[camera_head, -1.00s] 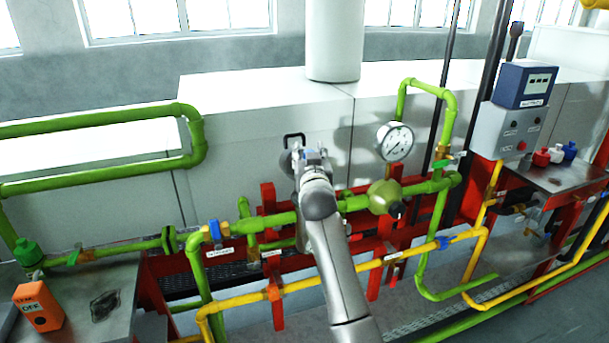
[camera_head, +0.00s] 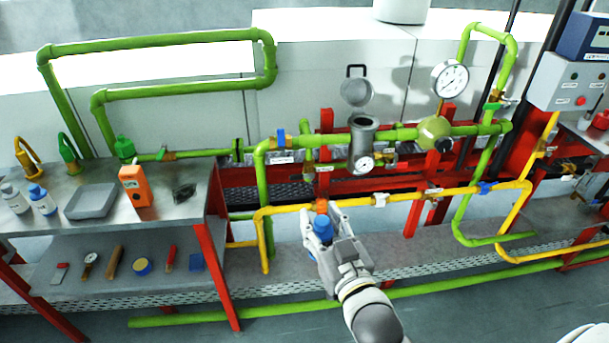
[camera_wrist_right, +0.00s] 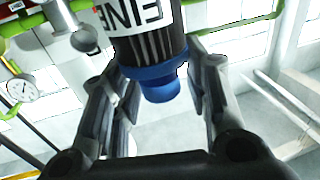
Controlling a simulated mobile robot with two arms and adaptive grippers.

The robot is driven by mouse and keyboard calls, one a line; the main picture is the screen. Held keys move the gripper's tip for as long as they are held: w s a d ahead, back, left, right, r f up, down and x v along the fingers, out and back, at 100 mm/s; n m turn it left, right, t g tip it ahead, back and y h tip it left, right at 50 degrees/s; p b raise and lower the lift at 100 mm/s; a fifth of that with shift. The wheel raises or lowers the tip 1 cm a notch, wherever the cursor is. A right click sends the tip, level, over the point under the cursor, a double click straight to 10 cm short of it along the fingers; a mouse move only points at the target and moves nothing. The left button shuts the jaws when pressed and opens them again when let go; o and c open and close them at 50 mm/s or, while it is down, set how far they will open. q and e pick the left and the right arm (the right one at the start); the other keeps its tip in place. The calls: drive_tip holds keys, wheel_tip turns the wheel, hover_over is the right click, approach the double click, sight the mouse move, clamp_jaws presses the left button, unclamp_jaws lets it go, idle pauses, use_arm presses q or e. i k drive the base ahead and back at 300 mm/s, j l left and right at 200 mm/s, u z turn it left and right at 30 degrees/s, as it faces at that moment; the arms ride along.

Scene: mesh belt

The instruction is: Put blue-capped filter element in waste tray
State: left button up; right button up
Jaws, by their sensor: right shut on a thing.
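My right gripper (camera_head: 322,232) is shut on the blue-capped filter element (camera_head: 323,226), held in front of the yellow pipe. In the right wrist view the filter element (camera_wrist_right: 150,55) shows a dark pleated body, a white label with large letters and a blue cap, between the two fingers (camera_wrist_right: 160,95). A shallow grey tray (camera_head: 91,201), apparently the waste tray, lies on the metal bench at the left, well away from the gripper. The open grey filter housing (camera_head: 363,145) stands behind the gripper, its lid (camera_head: 356,91) raised.
On the bench (camera_head: 170,208) an orange device (camera_head: 136,186) stands right of the tray, and two blue-and-white bottles (camera_head: 42,200) stand left of it. A lower shelf holds several tools. Green and yellow pipes (camera_head: 400,198) run behind the gripper.

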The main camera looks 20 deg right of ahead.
sight(94, 203)
drive_tip(key=u, duration=1)
drive_tip(key=i+j+u, duration=0.2)
drive_tip(key=i+j, duration=0.65)
drive_tip(key=i, duration=0.15)
